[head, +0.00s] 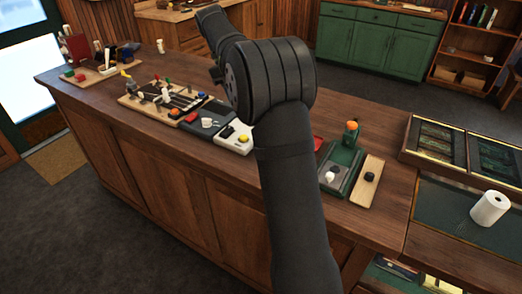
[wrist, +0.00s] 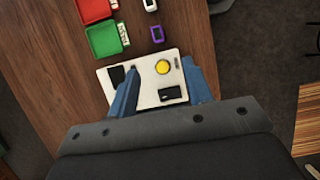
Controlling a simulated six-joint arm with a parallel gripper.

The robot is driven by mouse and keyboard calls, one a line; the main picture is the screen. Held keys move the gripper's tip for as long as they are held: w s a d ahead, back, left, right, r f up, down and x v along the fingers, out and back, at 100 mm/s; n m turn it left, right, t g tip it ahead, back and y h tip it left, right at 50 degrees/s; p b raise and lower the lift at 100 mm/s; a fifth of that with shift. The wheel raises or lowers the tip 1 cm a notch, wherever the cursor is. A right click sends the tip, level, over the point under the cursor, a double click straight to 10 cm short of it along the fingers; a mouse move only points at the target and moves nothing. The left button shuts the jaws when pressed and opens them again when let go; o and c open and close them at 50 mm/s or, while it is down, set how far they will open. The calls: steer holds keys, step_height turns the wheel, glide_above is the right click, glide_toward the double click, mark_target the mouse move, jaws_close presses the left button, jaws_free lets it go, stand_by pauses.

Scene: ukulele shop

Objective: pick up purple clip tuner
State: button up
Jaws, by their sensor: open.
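In the head view I cannot make out the fingers.
The white pad carries a yellow disc (wrist: 163,67) and black pieces. A green tray (wrist: 103,40) and a red tray (wrist: 93,9) lie left of the tuner. A white-framed clip (wrist: 150,5) lies above it. The counter's edge runs close on the right.

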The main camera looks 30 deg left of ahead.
steer(key=x, duration=1.1)
steer(key=shift+d+f, duration=0.15)
steer(key=shift+w+x, duration=0.15)
steer(key=shift+x, duration=1.35)
steer(key=shift+w+x, duration=0.2)
steer(key=shift+x, duration=1.3)
steer(key=shift+c, duration=0.5)
jaws_close()
